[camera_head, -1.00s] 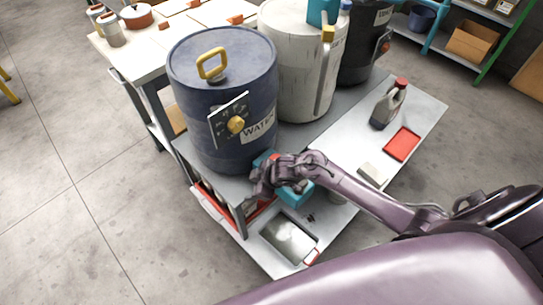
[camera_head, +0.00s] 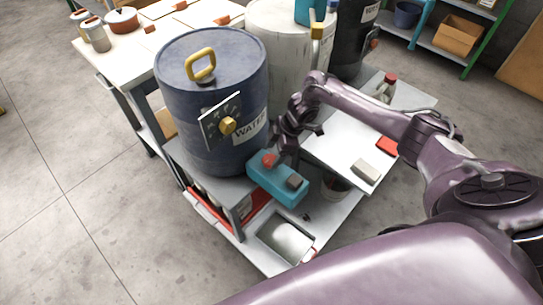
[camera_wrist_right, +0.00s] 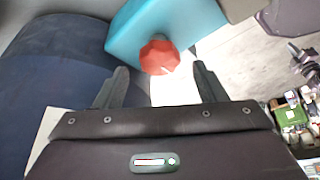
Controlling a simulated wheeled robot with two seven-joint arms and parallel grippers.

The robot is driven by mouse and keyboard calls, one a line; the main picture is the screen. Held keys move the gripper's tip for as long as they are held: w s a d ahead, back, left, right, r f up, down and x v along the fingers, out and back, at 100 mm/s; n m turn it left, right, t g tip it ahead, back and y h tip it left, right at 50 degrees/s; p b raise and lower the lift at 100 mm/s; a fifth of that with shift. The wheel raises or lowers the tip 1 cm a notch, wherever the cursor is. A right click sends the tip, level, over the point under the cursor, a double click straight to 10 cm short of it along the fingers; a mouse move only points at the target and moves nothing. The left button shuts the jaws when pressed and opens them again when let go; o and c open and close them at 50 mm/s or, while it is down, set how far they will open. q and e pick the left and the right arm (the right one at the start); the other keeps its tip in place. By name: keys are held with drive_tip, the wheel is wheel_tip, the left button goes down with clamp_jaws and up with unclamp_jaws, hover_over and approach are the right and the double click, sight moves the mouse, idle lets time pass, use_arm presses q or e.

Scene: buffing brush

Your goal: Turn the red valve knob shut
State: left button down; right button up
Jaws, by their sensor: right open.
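The red valve knob (camera_head: 269,160) sits on the teal box (camera_head: 262,178) beside the blue drum. My right gripper (camera_head: 292,141) is just above and behind the box in the head view. In the right wrist view the red knob (camera_wrist_right: 159,57) shows beyond and between the tips of the open fingers (camera_wrist_right: 160,70), on the teal box (camera_wrist_right: 165,25). The gripper is empty, and I cannot tell whether a finger touches the knob. My left gripper is not in view.
The blue drum (camera_head: 210,95) marked WATER, with a yellow knob (camera_head: 227,126), stands close left of the gripper. A white drum (camera_head: 283,50) stands behind. A grey block (camera_head: 366,169) and red tray (camera_head: 387,146) lie right. A metal pan (camera_head: 285,240) is in front.

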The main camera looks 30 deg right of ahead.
sight(270, 161)
drive_tip(key=shift+x, duration=1.35)
